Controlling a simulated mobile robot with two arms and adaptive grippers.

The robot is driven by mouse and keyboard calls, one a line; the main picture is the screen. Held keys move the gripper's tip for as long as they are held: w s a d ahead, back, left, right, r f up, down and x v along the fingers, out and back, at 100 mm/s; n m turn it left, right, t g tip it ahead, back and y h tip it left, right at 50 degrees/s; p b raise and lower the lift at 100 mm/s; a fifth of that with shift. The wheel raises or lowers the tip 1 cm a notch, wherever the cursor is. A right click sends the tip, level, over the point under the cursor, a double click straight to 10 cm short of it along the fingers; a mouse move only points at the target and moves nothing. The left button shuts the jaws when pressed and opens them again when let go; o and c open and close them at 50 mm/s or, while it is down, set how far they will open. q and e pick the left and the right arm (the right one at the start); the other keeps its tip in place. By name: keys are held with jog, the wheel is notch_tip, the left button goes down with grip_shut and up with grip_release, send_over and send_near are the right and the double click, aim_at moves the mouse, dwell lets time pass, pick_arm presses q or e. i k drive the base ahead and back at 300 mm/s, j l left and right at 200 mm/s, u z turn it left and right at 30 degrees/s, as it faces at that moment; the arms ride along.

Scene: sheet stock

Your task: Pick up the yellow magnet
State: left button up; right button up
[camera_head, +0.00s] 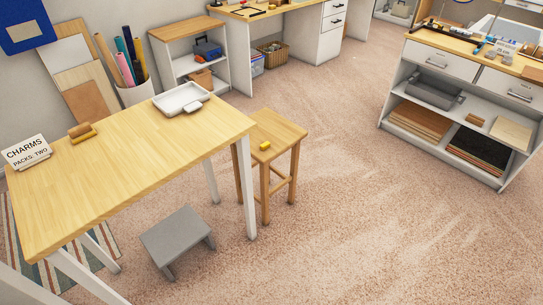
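A small bright yellow block (265,146), which looks like the yellow magnet, lies on top of the wooden stool (280,128), near its front left edge. The stool stands just right of the tall light-wood table (130,165). A brown and mustard-yellow item (82,132) also lies on the table near its back edge; I cannot tell exactly what it is. Neither of my grippers shows in the head view.
On the table are a white tray (170,104) with a small grey item at its front and a sign (28,151) reading "CHARMS PACKS: TWO". A low grey step stool (170,238) stands on the floor in front. The carpet (350,220) right of the wooden stool is clear. A white workbench (430,62) stands at right.

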aim_at(267, 145)
jog(key=i+j, duration=0.2)
jog(key=z, duration=4.75)
jog(key=u, duration=4.75)
jog(key=i+l+u, duration=0.1)
jog(key=i, duration=0.1)
